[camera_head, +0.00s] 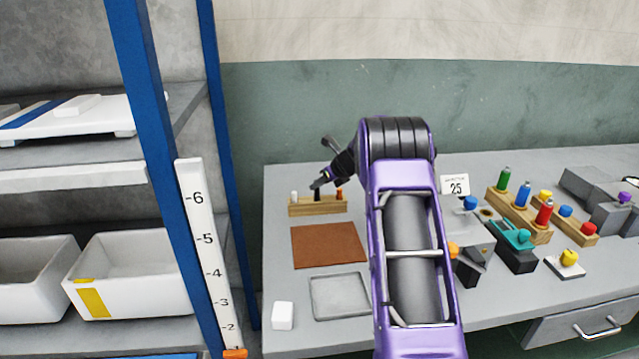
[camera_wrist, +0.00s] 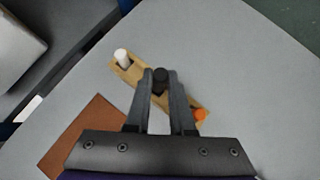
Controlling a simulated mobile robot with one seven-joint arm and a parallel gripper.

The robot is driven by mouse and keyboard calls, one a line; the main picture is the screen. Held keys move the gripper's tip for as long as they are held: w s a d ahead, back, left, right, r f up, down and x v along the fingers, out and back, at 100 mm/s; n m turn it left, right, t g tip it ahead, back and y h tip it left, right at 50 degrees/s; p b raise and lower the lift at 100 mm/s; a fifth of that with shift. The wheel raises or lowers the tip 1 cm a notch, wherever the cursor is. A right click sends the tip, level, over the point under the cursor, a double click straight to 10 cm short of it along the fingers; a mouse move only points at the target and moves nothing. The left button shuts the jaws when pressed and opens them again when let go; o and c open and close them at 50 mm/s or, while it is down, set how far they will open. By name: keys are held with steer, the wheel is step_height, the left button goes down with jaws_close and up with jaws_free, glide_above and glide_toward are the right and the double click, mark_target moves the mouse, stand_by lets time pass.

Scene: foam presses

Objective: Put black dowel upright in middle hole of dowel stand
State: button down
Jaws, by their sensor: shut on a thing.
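The wooden dowel stand (camera_head: 301,209) is on the grey table near its back left corner. A white dowel (camera_head: 295,196) is upright at its left end and an orange dowel (camera_head: 339,194) at its right end. The black dowel (camera_wrist: 161,76) is between my fingertips in the wrist view, over the stand's middle. In the head view the black dowel (camera_head: 317,194) shows upright at the middle of the stand. My gripper (camera_wrist: 161,84) is shut on it. The fingers cover the middle hole, so I cannot tell how deep the dowel sits.
A brown mat (camera_head: 328,246) and a grey tray (camera_head: 340,297) lie in front of the stand. A white block (camera_head: 283,316) is at the front left. Bottles in a wooden rack (camera_head: 517,215) and several small fixtures stand to the right. A blue shelf post (camera_head: 150,130) rises to the left.

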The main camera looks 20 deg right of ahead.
steer(key=shift+f+b, duration=0.9)
steer(key=shift+f, duration=0.9)
steer(key=c, duration=0.7)
jaws_free()
steer(key=v, duration=1.7)
steer(key=shift+r+p, duration=0.2)
steer(key=shift+p, duration=0.2)
steer(key=shift+s+d, duration=0.1)
